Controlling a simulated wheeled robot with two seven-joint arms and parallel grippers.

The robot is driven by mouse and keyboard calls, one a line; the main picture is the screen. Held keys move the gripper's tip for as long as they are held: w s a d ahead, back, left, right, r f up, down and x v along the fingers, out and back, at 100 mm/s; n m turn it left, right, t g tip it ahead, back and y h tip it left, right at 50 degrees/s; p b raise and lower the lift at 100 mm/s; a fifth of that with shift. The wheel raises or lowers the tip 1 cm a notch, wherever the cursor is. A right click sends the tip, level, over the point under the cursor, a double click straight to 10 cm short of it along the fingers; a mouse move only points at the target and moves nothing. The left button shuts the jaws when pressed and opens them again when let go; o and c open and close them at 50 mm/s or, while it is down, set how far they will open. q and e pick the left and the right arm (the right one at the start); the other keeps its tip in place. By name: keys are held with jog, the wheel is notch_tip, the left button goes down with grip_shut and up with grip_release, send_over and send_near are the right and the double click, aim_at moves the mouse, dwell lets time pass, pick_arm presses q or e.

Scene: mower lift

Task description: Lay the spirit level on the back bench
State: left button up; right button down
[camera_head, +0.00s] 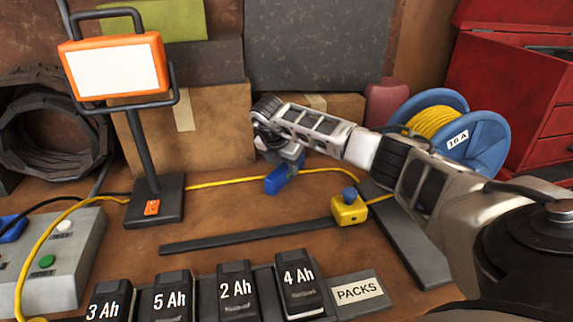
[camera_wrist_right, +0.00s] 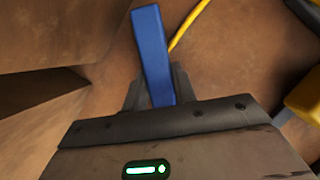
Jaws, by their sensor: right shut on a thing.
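My right gripper (camera_head: 288,166) reaches in from the right over the brown bench (camera_head: 220,208). It is shut on a small blue bar, which I take as the spirit level (camera_head: 283,179). In the right wrist view the blue level (camera_wrist_right: 151,45) stands out lengthwise from between the fingers (camera_wrist_right: 158,92). In the head view it hangs just under the gripper, low over the back of the bench, near the yellow cable. I cannot tell whether it touches the bench. My left gripper is not in view.
A yellow cable (camera_head: 225,183) runs across the bench to a yellow block with a blue knob (camera_head: 349,208). A dark strip (camera_head: 245,237) lies in front. Cardboard boxes (camera_head: 190,130) stand behind, an orange work lamp (camera_head: 116,68) at left, a blue cable reel (camera_head: 470,140) at right, labelled packs in front.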

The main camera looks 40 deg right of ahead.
jog(key=c, duration=1.1)
grip_release()
jog(key=shift+r, duration=0.1)
jog(key=b+v, duration=0.1)
jog(key=v, duration=1.1)
